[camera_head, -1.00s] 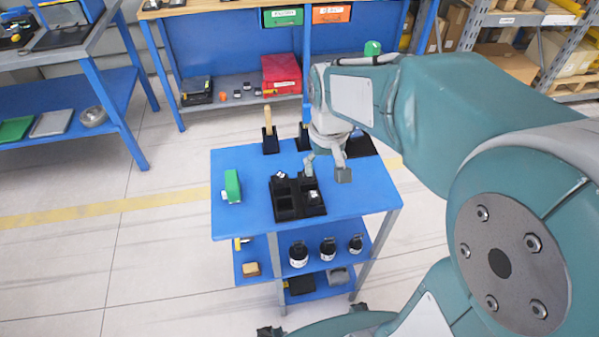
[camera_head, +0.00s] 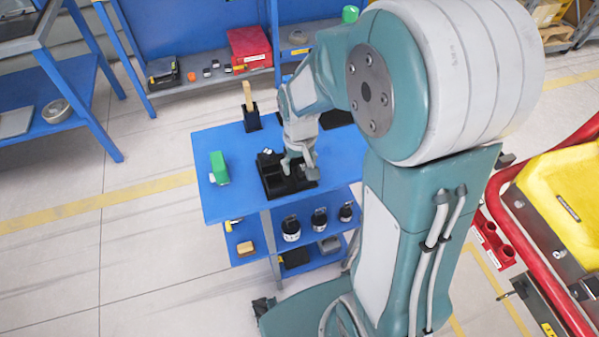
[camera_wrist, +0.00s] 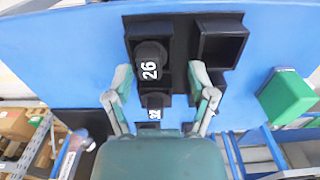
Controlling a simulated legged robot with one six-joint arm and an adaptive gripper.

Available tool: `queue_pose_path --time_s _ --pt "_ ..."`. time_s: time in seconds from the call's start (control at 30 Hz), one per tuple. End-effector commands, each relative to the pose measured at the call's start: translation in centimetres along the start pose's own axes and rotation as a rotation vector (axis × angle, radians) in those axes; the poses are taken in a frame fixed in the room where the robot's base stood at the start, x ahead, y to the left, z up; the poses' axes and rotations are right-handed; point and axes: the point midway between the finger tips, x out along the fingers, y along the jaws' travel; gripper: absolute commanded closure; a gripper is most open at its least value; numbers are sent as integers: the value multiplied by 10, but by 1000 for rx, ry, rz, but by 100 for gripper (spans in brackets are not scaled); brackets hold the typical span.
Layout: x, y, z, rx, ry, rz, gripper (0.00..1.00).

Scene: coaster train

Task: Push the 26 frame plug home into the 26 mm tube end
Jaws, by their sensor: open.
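The black plug marked 26 (camera_wrist: 150,68) sits upright in a compartment of the black tray (camera_wrist: 179,40) in the wrist view. A second black plug with a white number (camera_wrist: 154,103) sits in the compartment below it in the picture. My gripper (camera_wrist: 160,76) is open, with one finger at each side of the column holding the 26 plug; no contact is clear. In the head view my gripper (camera_head: 298,166) is down at the black tray (camera_head: 276,188) and hides part of it. I cannot pick out the 26 mm tube end.
The tray stands on a blue cart top (camera_head: 215,202). A green block (camera_head: 219,168) lies at its left, and a wooden handle stands in a black holder (camera_head: 251,119) at the back. Several dark jars (camera_head: 291,228) stand on the shelf below. The cart's front left is clear.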

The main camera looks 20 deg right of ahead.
Motion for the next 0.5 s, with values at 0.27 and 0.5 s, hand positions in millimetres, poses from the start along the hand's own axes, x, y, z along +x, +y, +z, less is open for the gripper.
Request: queue_pose_path --time_s 0.27,0.5 --pt "11 1 0 2 1 -1 29" --pt "11 -1 0 2 1 1 100"
